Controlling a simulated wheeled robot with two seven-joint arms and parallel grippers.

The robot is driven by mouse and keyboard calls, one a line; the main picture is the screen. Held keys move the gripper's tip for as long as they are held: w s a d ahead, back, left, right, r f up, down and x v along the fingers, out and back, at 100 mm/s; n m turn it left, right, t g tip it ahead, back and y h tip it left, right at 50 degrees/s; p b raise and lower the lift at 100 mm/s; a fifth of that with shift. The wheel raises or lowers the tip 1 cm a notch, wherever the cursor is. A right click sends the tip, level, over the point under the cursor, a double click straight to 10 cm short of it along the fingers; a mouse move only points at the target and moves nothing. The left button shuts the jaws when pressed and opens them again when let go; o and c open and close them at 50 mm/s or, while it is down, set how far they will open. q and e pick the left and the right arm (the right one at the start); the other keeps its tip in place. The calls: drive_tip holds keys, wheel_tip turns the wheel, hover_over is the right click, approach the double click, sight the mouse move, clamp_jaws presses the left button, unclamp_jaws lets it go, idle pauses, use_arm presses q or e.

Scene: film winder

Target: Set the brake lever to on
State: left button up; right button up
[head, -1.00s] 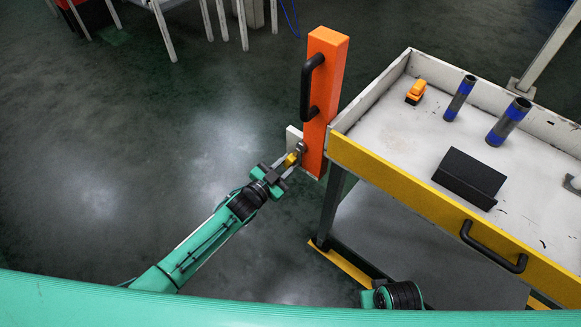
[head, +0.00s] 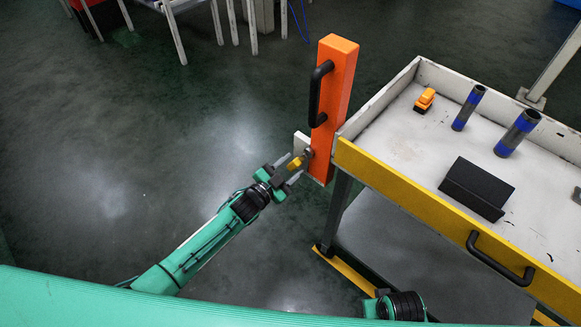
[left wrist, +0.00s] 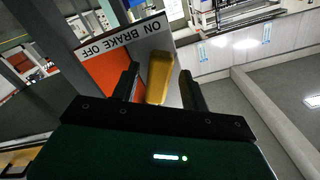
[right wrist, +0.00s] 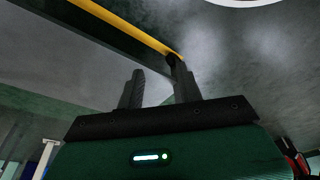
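The yellow brake lever (head: 295,163) is on the side of the orange post at the cart's left corner. A white plate (left wrist: 125,40) beside it reads ON, BRAKE and OFF, upside down in the left wrist view. There the lever (left wrist: 159,78) lies nearest the ON end. My left gripper (head: 286,171) is open, its fingertips pointing at the lever. In the left wrist view the lever shows between the fingers, but the head view shows it mostly beyond their tips. My right gripper (right wrist: 157,85) is open and empty, low by the cart.
The orange post (head: 334,105) with a black handle rises at the cart's corner. The cart's yellow front edge (head: 400,190) has a black handle. Its tray holds two dark rollers, a black block and a small orange piece. Floor left of the post is clear.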

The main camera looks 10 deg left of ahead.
use_arm(q)
drive_tip(key=v, duration=1.3)
drive_tip(key=shift+s+a, duration=0.25)
drive_tip(key=shift+s, duration=0.1)
use_arm(e)
drive_tip(key=shift+s+f, duration=0.15)
drive_tip(key=shift+f, duration=0.35)
drive_tip(key=shift+r, duration=0.1)
